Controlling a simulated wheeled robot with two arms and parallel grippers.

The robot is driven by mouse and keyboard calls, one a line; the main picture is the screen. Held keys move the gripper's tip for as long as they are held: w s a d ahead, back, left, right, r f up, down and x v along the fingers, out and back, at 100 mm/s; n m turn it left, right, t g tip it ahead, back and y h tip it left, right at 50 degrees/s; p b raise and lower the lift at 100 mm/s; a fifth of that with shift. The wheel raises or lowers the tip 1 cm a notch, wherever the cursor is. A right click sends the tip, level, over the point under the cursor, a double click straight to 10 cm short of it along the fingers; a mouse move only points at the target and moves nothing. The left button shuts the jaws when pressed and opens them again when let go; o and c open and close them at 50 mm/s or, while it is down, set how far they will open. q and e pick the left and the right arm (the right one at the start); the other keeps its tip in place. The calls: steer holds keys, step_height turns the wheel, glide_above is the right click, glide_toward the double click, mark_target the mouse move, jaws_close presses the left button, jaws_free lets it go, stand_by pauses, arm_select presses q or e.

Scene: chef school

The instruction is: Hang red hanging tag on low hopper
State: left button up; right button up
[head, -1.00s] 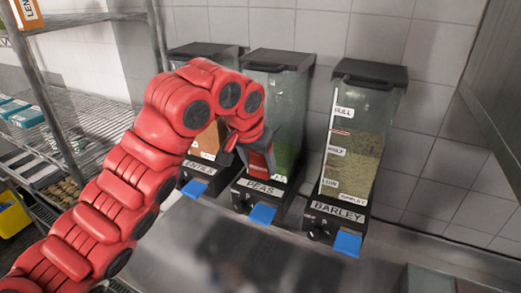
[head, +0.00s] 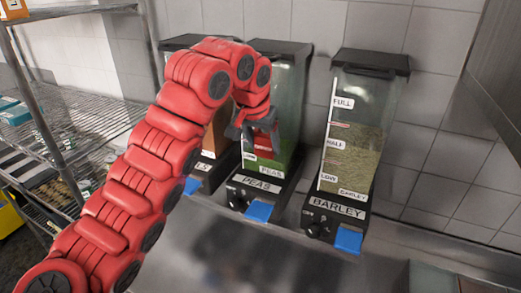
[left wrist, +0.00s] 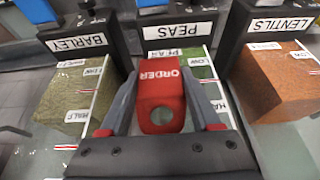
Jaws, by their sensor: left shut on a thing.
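My left gripper (left wrist: 165,125) is shut on a red tag (left wrist: 160,85) marked ORDER, with a hole near its near end. In the head view the left gripper (head: 258,138) is in front of the peas hopper (head: 290,100), whose green contents stand low, near its LOW label. The tag overlaps the hopper's front in both views; I cannot tell whether they touch. The lentils hopper (left wrist: 280,85) shows orange contents in the left wrist view and is mostly behind my arm in the head view. My right gripper is not in view.
Blue tabs (head: 348,240) stick out at the hopper bases. A metal counter (head: 300,265) lies in front. A wire shelf (head: 75,140) stands at the left, and a tiled wall (head: 440,150) is behind.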

arm_select(q)
steer(key=w, duration=0.1)
steer(key=w+d+f+p, duration=0.1)
steer(key=w, duration=0.1)
steer(key=w+d, duration=0.1)
steer(key=w, duration=0.1)
steer(key=shift+w+d+f, duration=0.1)
steer(key=shift+f, duration=0.05)
stand_by(0.4)
stand_by(0.4)
steer(key=o, duration=1.4)
